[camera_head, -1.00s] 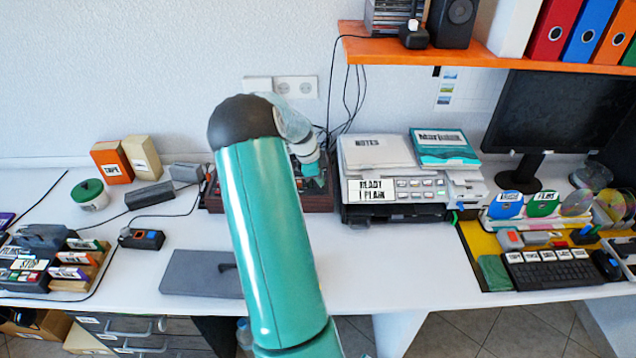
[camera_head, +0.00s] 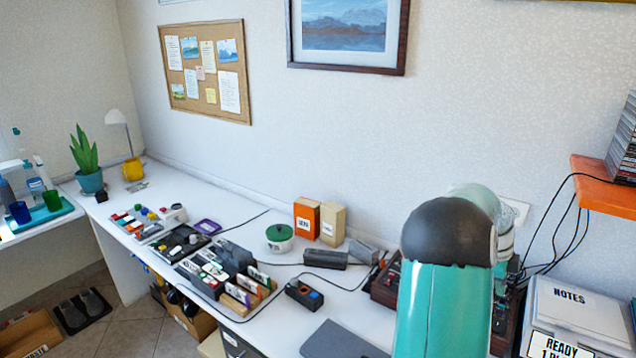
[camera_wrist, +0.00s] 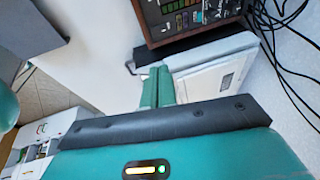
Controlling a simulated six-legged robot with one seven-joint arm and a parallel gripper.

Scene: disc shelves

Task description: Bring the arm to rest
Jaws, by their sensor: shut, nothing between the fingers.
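My arm (camera_head: 445,300) is teal with a dark rounded joint, raised and bent in front of the desk at the lower right of the head view. Its far end is hidden behind that joint, so the fingers do not show there. In the wrist view my gripper (camera_wrist: 158,87) has its teal fingers together, with nothing held between them. The fingers appear over a pale surface, close in the picture to a white flat item (camera_wrist: 212,72); whether they touch it I cannot tell.
A wood-sided device (camera_head: 383,283) stands just behind the arm, and also shows in the wrist view (camera_wrist: 190,18). Black cables (camera_wrist: 290,65) hang beside it. An orange shelf (camera_head: 603,185) is at right. A grey flat item (camera_head: 340,342) lies left of the arm.

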